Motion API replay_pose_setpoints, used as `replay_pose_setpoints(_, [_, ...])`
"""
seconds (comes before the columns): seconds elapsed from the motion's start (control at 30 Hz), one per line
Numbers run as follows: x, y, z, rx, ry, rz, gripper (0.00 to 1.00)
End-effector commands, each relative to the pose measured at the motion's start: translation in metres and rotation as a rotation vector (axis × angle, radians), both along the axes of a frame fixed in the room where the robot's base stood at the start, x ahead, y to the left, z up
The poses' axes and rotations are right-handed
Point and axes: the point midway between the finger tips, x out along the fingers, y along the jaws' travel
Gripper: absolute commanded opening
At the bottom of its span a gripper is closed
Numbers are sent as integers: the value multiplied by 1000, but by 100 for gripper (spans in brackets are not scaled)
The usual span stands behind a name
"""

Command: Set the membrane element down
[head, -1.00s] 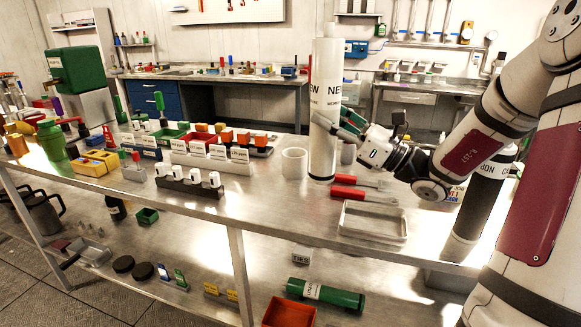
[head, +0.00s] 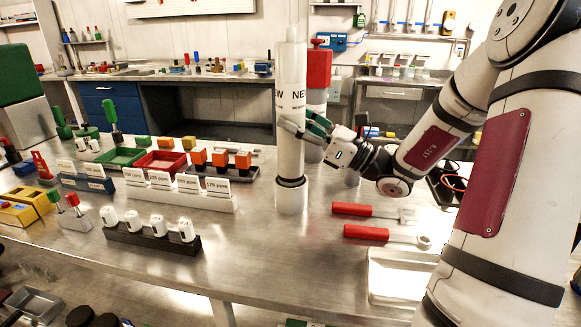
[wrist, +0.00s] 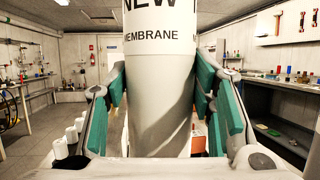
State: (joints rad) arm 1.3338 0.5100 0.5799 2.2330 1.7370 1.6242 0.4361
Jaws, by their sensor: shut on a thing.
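The membrane element (head: 291,75) is a tall white cylinder marked NEW, with a dark band near its lower end. It stands upright above the bench in the head view. My gripper (head: 306,128) is shut around its middle from the right. In the wrist view the membrane element (wrist: 160,75) fills the space between the green finger pads of my gripper (wrist: 160,100). A short white cup (head: 291,199) is directly under its lower end. The dark band lines up with the cup's rim; I cannot tell whether the element rests in it.
Two red-handled tools (head: 366,210) and a shallow metal tray (head: 396,278) lie to the right on the bench (head: 270,250). A rack of white caps (head: 150,238) and a row of labelled holders (head: 180,200) stand left. A red-topped cylinder (head: 318,70) is behind the element.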

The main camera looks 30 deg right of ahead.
Motion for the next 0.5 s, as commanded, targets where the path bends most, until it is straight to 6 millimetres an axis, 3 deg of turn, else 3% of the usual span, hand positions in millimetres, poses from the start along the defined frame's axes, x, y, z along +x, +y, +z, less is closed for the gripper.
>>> replay_pose_setpoints(0.1, [0, 0, -20, 3, -2, 2, 0])
replay_pose_setpoints(0.37, [0, 0, -37, 1, -2, 1, 0])
replay_pose_setpoints(0.5, [0, 0, -56, 3, -1, 1, 0])
